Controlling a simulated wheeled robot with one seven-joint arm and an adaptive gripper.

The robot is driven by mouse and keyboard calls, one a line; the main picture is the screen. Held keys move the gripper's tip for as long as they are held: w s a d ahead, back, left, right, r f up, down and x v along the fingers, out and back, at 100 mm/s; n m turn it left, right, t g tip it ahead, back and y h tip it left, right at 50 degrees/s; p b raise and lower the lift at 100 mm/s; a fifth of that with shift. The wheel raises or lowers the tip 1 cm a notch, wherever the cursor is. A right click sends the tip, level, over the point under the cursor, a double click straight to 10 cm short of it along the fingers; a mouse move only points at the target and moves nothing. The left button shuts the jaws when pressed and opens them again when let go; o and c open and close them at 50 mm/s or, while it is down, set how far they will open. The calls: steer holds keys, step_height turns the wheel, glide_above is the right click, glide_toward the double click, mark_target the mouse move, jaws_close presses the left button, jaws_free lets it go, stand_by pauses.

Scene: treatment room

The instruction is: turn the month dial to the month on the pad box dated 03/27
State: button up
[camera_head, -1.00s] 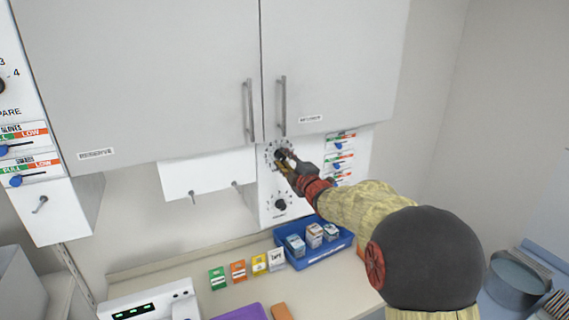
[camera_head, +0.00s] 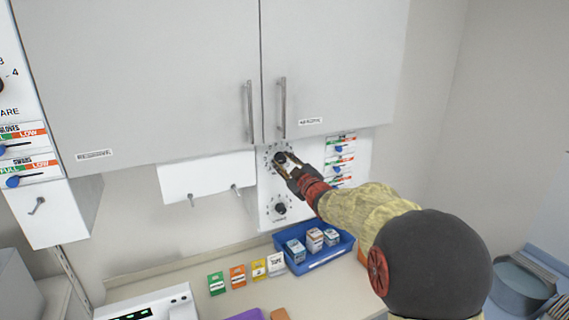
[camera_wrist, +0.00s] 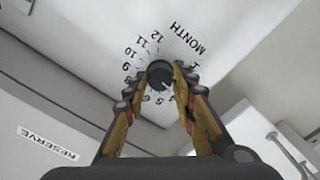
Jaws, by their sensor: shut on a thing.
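The month dial (camera_head: 279,158) is a black knob on the white panel under the cabinets. In the wrist view the knob (camera_wrist: 159,73) sits inside a ring of numbers beside the word MONTH. A small pale mark on its lower right edge seems to face the low numbers near 4, but I cannot read it surely. My gripper (camera_head: 286,165) is shut on the knob, one finger on each side, and hides part of the ring. Small boxes (camera_head: 314,237) stand in a blue tray (camera_head: 318,262); their dates are too small to read, so I cannot tell the 03/27 pad box.
A second black dial (camera_head: 280,208) is just below. Blue sliders (camera_head: 337,169) are at its right. Cabinet handles (camera_head: 282,108) hang close above. Several coloured packets (camera_head: 238,276) stand on the counter left of the tray.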

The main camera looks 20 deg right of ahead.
steer(key=shift+f, duration=0.15)
steer(key=o, duration=1.2)
steer(key=shift+c, duration=0.2)
steer(key=shift+s, duration=0.1)
steer(key=s, duration=1.1)
steer(key=shift+s, duration=0.4)
